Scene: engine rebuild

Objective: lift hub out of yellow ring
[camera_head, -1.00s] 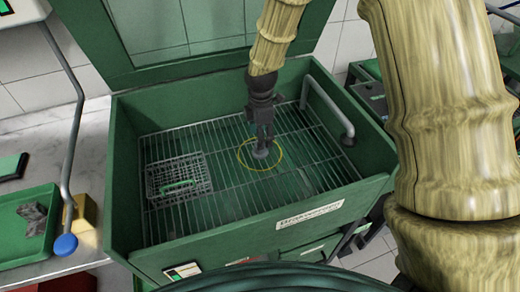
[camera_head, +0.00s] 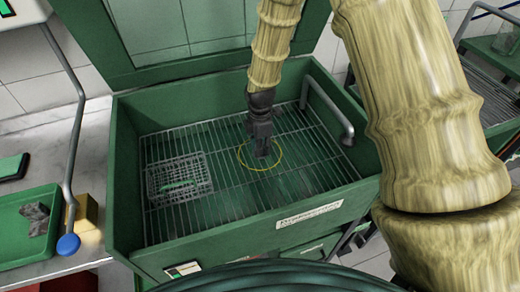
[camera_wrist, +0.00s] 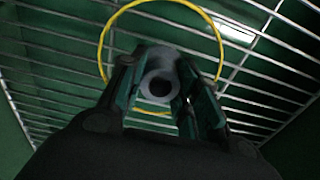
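The hub (camera_wrist: 160,86) is a small grey round part with a dark bore. In the wrist view it shows between the two fingers of my gripper (camera_wrist: 160,75). The yellow ring (camera_wrist: 102,45) is thin and lies on the rack around the hub; in the head view the yellow ring (camera_head: 281,160) circles the fingertips. My gripper (camera_head: 262,154) points down inside the ring, its fingers apart on either side of the hub. A firm grip is not visible. In the head view the fingers hide most of the hub.
The wire rack (camera_head: 225,205) lies inside a green washer tub (camera_head: 125,190) with raised walls. A wire basket (camera_head: 180,178) sits left of the ring. A grey bent pipe (camera_head: 325,105) stands at the right wall. The rack in front of the ring is clear.

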